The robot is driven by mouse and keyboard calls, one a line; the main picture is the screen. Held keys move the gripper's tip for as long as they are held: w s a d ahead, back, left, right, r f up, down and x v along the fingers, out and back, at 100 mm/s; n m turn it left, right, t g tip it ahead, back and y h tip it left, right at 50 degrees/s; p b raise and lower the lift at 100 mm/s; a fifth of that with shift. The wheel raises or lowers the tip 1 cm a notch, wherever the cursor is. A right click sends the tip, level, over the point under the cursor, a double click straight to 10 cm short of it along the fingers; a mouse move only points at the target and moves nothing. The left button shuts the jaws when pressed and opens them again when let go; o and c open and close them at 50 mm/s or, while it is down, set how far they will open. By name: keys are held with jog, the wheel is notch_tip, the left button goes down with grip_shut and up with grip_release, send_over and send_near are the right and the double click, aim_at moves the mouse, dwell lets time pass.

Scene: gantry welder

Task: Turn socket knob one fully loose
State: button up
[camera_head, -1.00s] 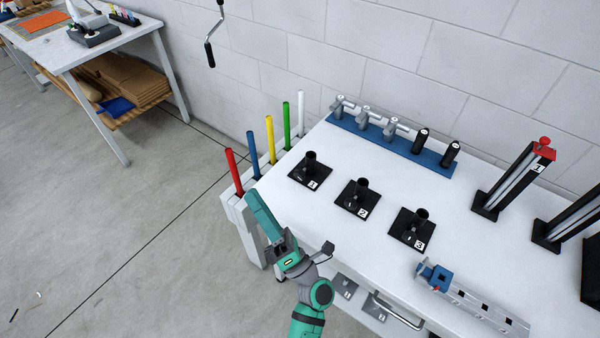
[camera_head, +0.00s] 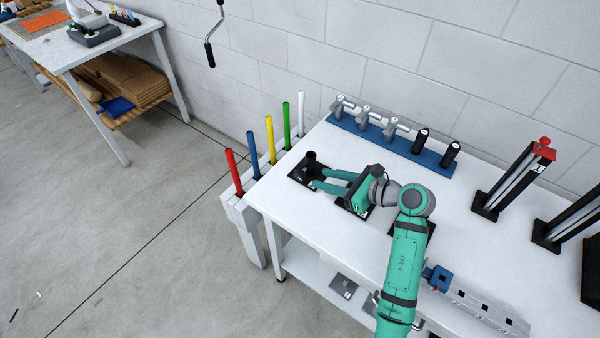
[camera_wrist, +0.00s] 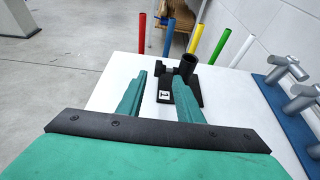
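Socket one (camera_head: 311,158) is a black square base with an upright black tube, near the table's left end. In the wrist view its tube (camera_wrist: 187,65) stands just beyond the right finger, and its label "1" (camera_wrist: 164,95) shows between the fingers. A small black knob-like part (camera_wrist: 161,69) sticks out left of the tube, in line with the finger gap. My gripper (camera_head: 318,178) has its two green fingers apart, pointing at the socket from its right side. In the wrist view my gripper (camera_wrist: 158,77) is open and appears empty. Contact with the knob cannot be told.
Sockets two and three are mostly hidden under my arm. Coloured rods, such as the red one (camera_head: 234,171), stand in a rack (camera_head: 240,212) off the table's left edge. A blue tool strip (camera_head: 391,145) lies along the back. White tabletop (camera_head: 285,210) is clear in front of socket one.

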aim_at(303, 174)
jog(key=x, duration=1)
jog(key=shift+w+a, duration=0.1)
jog(key=shift+a, duration=0.15)
grip_shut()
